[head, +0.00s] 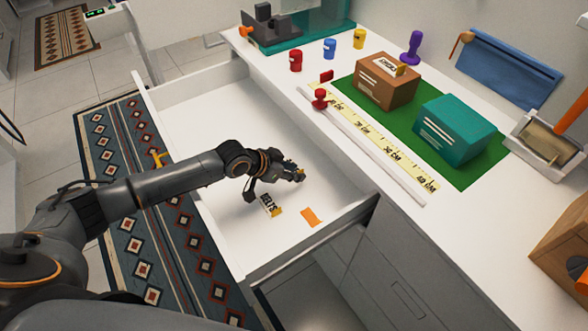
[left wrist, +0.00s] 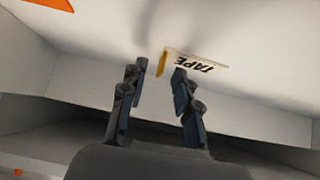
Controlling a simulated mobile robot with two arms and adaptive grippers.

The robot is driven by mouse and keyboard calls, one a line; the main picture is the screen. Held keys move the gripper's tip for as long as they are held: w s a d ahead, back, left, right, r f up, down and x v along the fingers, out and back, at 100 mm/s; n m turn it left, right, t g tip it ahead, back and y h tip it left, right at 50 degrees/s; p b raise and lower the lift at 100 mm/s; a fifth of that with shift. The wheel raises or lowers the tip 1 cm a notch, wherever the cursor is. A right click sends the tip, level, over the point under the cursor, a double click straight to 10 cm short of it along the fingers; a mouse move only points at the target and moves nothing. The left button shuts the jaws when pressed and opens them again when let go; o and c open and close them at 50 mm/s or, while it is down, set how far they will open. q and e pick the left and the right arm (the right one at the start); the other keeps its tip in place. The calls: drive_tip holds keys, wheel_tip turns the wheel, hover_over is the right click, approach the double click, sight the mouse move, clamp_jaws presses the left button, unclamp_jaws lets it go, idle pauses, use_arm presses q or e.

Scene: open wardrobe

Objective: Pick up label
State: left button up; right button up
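A white label with dark lettering and a yellow end (head: 268,205) lies in the open white drawer (head: 185,115). In the left wrist view the label (left wrist: 205,62) reads "TAPE" and lies just beyond the fingertips, nearer the right finger. My left gripper (head: 274,186) is over the drawer, close to the label and partly above it. Its two fingers (left wrist: 157,80) are apart with nothing between them. Whether a fingertip touches the label I cannot tell. My right gripper is not in view.
A flat orange piece (head: 310,217) lies right of the label in the drawer. The drawer's walls stand around the gripper. The counter above holds a brown box (head: 386,88) with another label, a teal box (head: 455,132), a yellow ruler (head: 370,138) and small coloured items.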

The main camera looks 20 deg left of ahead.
use_arm(q)
drive_tip(key=shift+x, duration=0.85)
clamp_jaws()
wheel_tip(320, 180, up, 10)
drive_tip(key=shift+p, duration=0.3)
